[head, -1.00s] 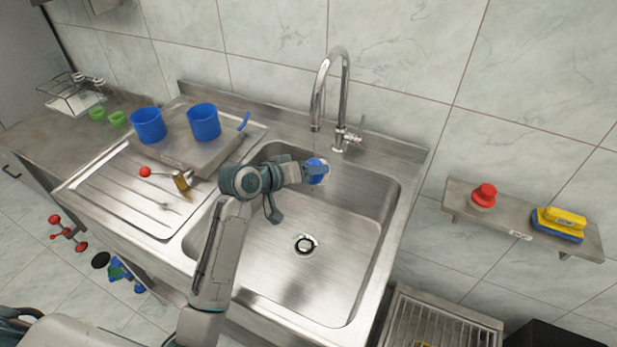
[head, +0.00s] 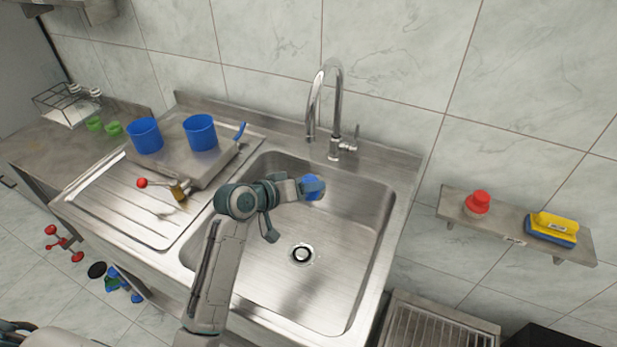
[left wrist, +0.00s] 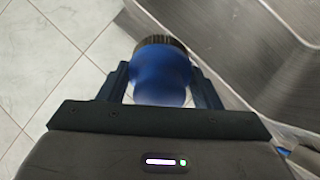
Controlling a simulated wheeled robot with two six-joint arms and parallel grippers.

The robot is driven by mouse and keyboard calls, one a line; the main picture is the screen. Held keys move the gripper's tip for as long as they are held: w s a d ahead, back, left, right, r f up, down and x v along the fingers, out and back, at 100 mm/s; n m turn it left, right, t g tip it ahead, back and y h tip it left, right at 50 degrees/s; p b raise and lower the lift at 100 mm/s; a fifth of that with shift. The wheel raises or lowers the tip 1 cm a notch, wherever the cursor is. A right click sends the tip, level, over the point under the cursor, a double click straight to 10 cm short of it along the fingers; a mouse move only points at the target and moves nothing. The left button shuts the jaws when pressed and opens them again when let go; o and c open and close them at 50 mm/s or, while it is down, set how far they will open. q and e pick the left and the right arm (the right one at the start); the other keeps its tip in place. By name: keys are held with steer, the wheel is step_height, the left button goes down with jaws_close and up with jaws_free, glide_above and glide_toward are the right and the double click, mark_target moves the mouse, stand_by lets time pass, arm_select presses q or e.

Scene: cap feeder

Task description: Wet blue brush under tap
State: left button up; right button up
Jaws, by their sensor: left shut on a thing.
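My left gripper (head: 314,186) is over the sink basin (head: 340,225), shut on the blue brush (head: 312,188). In the left wrist view the blue brush (left wrist: 161,78) sits between the two fingers (left wrist: 160,90), its dark bristles pointing away from the gripper. The chrome tap (head: 330,100) stands at the back edge of the sink. The brush is below and slightly in front of the spout's end. I cannot make out any water at the spout. My right gripper does not show.
Left of the basin are a drainboard (head: 112,203) and a raised metal tray holding two blue cups (head: 200,132). A brush with a red ball end (head: 142,183) lies there. A wall shelf (head: 500,232) at right holds a red item and a yellow-blue sponge.

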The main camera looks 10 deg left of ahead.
arm_select(q)
steer(key=shift+s+d+p, duration=0.25)
steer(key=shift+s+p, duration=0.1)
steer(key=shift+s, duration=0.55)
steer(key=shift+s+d+p, duration=0.25)
steer(key=shift+s+p, duration=0.05)
steer(key=shift+s, duration=0.6)
steer(key=shift+s+d+p, duration=0.25)
steer(key=shift+s+p, duration=0.1)
steer(key=shift+s, duration=0.55)
steer(key=s+d+r+p, duration=0.1)
steer(key=s+r+p, duration=0.3)
steer(key=p, duration=0.1)
steer(key=shift+s+d, duration=0.2)
steer(key=shift+s, duration=0.2)
